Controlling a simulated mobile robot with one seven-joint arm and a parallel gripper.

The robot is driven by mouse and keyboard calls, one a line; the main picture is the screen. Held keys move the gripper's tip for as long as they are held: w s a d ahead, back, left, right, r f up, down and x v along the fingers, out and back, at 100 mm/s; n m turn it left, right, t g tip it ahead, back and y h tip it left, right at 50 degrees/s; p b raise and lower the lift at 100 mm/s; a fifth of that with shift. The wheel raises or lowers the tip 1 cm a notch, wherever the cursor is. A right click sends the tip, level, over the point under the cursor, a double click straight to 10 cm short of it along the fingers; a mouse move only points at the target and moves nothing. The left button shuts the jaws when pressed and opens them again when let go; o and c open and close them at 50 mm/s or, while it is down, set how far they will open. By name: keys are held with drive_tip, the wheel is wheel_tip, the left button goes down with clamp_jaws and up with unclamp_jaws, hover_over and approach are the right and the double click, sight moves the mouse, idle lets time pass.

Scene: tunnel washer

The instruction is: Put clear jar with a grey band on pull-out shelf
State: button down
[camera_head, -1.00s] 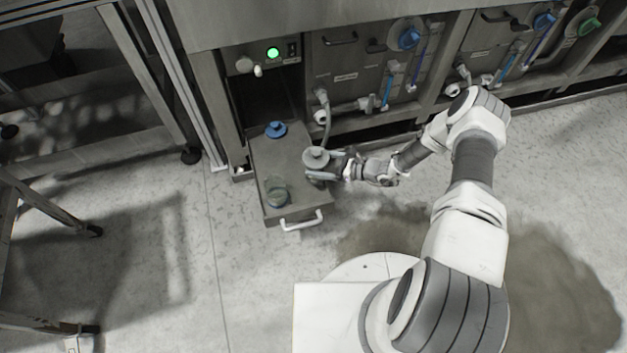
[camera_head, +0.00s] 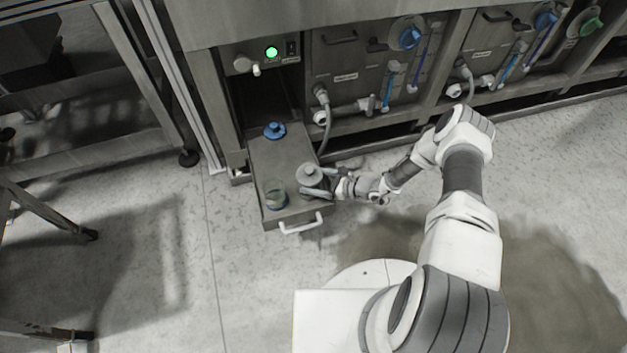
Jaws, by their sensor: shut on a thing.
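The pull-out shelf (camera_head: 274,158) is drawn out of the machine, a flat grey tray with a white handle. My gripper (camera_head: 318,183) reaches in from the right and is shut on a jar (camera_head: 309,174) with a grey top, its fingers on either side. I take it to be the clear jar with a grey band; its body is mostly hidden by the top and the fingers. It is at the shelf's right edge in the picture. I cannot tell whether its base touches the shelf.
A greenish clear container (camera_head: 275,194) stands on the shelf's front left. A blue-topped item (camera_head: 275,131) stands at its back. The shelf's middle is bare. The white handle (camera_head: 301,225) sticks out in front, and a hose (camera_head: 325,130) hangs close by on the right.

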unclamp_jaws()
